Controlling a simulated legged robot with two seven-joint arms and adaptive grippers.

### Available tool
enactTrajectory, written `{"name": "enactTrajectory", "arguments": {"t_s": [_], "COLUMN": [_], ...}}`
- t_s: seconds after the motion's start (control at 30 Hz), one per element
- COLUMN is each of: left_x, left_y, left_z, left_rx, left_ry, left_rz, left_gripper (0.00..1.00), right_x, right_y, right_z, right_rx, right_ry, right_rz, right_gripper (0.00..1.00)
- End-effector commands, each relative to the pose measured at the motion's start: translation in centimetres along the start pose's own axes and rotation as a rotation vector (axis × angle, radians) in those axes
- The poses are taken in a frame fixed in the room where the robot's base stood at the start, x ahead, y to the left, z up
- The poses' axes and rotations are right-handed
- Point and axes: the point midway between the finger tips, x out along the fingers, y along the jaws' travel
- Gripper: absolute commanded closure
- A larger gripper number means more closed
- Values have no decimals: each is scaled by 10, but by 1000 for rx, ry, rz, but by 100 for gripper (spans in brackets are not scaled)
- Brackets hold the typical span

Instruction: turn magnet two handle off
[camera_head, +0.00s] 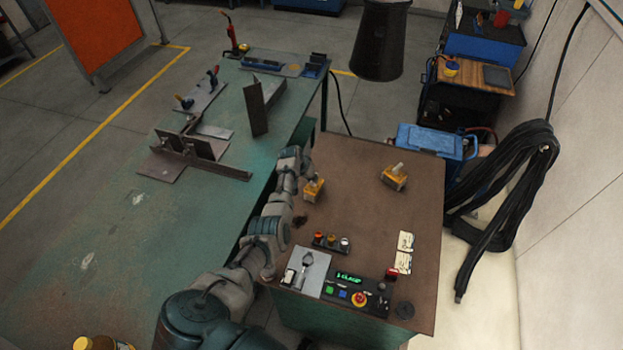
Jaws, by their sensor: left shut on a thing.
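Two yellow magnets with pale handles on top stand on the brown tabletop. The left magnet (313,192) is near the table's left edge. The right magnet (394,178) stands apart near the back, its handle sticking up and tilted. No label shows which is magnet two. My left arm reaches up along the table's left edge. My left gripper (309,177) is at the top of the left magnet, shut on its handle; the fingers are small and partly hidden. My right gripper is not in view.
A control panel (357,294) with a green display and a red button sits at the table's front, beside a grey plate (306,273). The green welding table (110,240) with metal parts is left. A dark hood (381,40) hangs behind. The brown tabletop's middle is clear.

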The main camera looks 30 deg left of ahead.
Motion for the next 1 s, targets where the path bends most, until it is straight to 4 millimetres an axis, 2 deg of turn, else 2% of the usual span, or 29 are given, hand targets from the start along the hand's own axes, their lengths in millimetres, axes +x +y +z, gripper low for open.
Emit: {"name": "enactTrajectory", "arguments": {"t_s": [0.2,0.23,0.3,0.33,0.73,0.87,1.0], "left_x": [1,1,1,1,-4,-17,-42], "left_y": [1,1,1,1,0,0,-1], "left_z": [0,0,0,0,0,-1,0], "left_rx": [0,0,0,0,-1,0,-1], "left_ry": [-1,-1,-1,-1,0,3,4], "left_rz": [2,2,2,1,0,-1,-3], "left_gripper": [100,80,63,58,58,58,58], "right_x": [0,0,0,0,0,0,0], "right_y": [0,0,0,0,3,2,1], "right_z": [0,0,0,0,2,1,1], "right_rx": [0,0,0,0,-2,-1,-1], "right_ry": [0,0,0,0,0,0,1], "right_rz": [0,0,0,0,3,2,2], "right_gripper": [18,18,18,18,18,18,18]}}
